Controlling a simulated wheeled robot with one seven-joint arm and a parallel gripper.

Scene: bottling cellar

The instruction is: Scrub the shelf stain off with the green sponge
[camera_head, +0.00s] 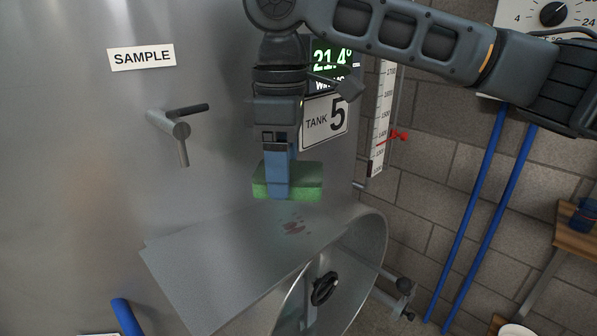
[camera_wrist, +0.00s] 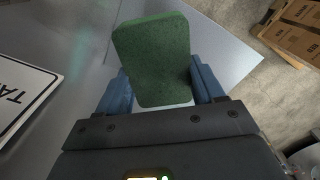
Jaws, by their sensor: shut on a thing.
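My gripper (camera_head: 278,180) points down and its blue fingers are shut on the green sponge (camera_head: 310,182). In the wrist view the sponge (camera_wrist: 153,58) sits between the two fingers (camera_wrist: 160,92). The metal shelf (camera_head: 200,262) juts out from the tank, below the sponge. The sponge appears to be held above the shelf, a little behind and above the stain. In the wrist view the sponge and gripper hide the stain.
The steel tank wall stands close behind my gripper, with a tap (camera_head: 180,128) to the left and a TANK 5 sign (camera_head: 324,122) at the right. A round hatch with a black knob (camera_head: 325,289) is below the shelf.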

